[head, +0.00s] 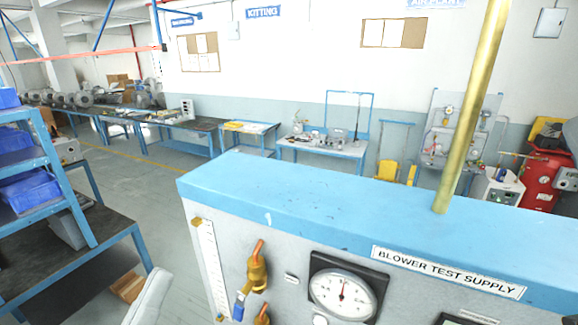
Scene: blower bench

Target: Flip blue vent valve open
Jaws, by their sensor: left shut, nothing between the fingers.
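The blue vent valve (240,304) is a small blue lever low on the grey front of the blower test supply panel, left of the gauge. It stands tilted, its upper end near a brass valve body with an orange handle (258,264). Its lower part is near the picture's bottom edge. My left gripper (158,281) shows as a pale, smooth shape at the bottom left, cut off by the frame. It is shut and empty, left of the panel and apart from the blue lever. My right gripper is out of view.
A dial gauge (343,290) sits right of the valves. A second orange-handled valve (263,315) is just below right. A white scale strip (212,270) runs down the panel's left. A brass pipe (470,110) rises from the blue top. A shelf rack (70,190) stands far left.

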